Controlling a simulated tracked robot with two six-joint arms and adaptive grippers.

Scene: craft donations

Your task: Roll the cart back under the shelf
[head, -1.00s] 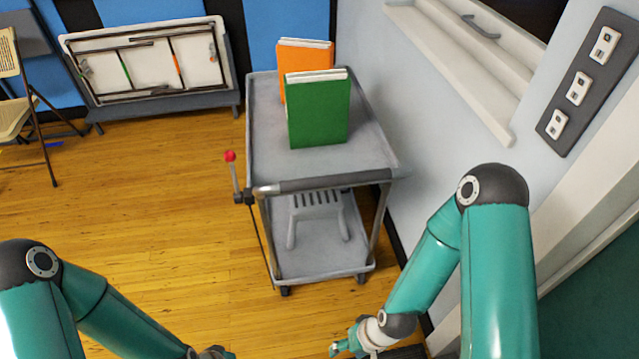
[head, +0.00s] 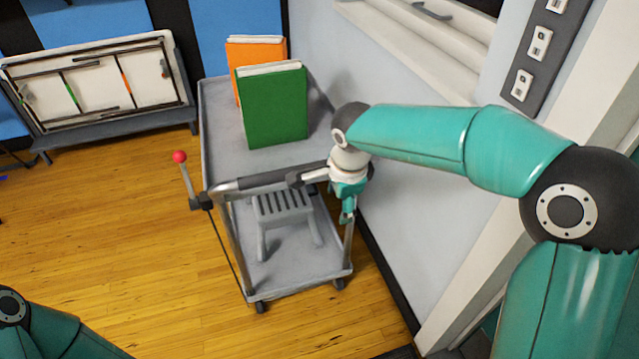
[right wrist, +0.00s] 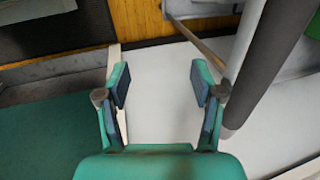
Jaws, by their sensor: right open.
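The grey two-deck cart (head: 222,140) stands along the wall with its push handle (head: 265,180) toward me. A lever with a red knob (head: 180,157) rises at the handle's left end. My right gripper (head: 347,207) is at the handle's right end, pointing down, partly overlapping it in view. In the right wrist view my right gripper (right wrist: 159,82) is open and empty, with a dark grey bar (right wrist: 262,60), seemingly the handle, just right of its fingers. My left gripper is out of view; only my left arm shows. I cannot identify the shelf.
A green book (head: 273,105) and an orange book (head: 245,50) stand on the top deck. A grey stool (head: 283,208) is on the lower deck. A white ledge (head: 400,40) juts from the right wall. A folded table (head: 100,85) stands behind left; floor left of the cart is clear.

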